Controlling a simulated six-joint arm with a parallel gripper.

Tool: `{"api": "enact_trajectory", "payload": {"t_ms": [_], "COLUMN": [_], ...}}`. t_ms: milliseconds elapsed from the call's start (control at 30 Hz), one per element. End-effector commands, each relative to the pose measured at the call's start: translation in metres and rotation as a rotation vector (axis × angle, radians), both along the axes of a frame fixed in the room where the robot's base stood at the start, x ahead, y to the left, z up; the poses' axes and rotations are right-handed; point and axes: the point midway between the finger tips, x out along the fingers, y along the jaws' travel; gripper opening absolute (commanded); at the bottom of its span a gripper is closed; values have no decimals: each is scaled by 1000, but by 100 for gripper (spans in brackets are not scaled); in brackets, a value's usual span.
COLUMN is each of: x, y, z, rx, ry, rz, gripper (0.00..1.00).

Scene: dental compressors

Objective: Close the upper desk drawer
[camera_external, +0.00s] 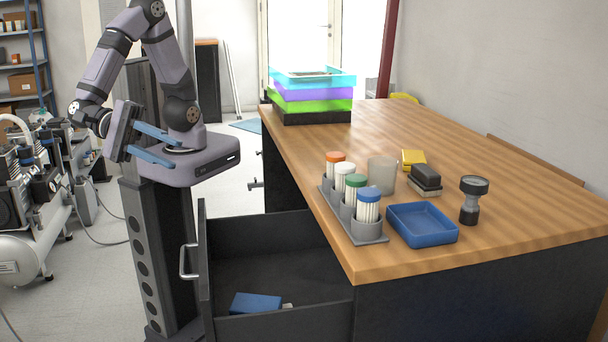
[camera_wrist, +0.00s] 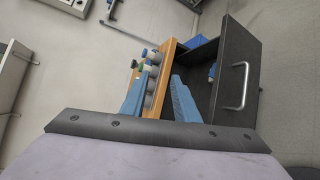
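The desk (camera_external: 470,170) has a wooden top and dark sides. Its upper drawer (camera_external: 235,250) is dark grey and stands pulled far out to the left. The drawer front has a metal bar handle (camera_external: 186,262); the handle also shows in the wrist view (camera_wrist: 238,86). A blue box (camera_external: 256,303) lies inside the drawer. My gripper (camera_external: 154,147) is above and to the left of the drawer, apart from it. Its two blue fingers are spread with nothing between them; they show in the wrist view (camera_wrist: 155,100) too.
A grey holder (camera_external: 345,220) with several capped tubes, a blue tray (camera_external: 422,224), a clear cup (camera_external: 381,175) and a flashlight (camera_external: 471,200) stand on the desk. Stacked coloured trays (camera_external: 312,92) are at the far end. Compressors (camera_external: 30,200) stand at the left.

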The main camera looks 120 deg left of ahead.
Motion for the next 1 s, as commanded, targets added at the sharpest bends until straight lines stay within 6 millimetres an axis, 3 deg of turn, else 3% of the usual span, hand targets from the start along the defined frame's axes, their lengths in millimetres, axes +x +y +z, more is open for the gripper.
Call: {"api": "enact_trajectory", "payload": {"t_ms": [167, 467, 800, 1000], "x": [-31, -28, -28, -28], "y": [-45, -43, -42, -42], "z": [3, -59, -157, -197], "rx": [163, 176, 174, 167], "ry": [-82, -82, -80, -80], "rz": [-207, -201, -199, -198], "gripper": [28, 28, 28, 28]}}
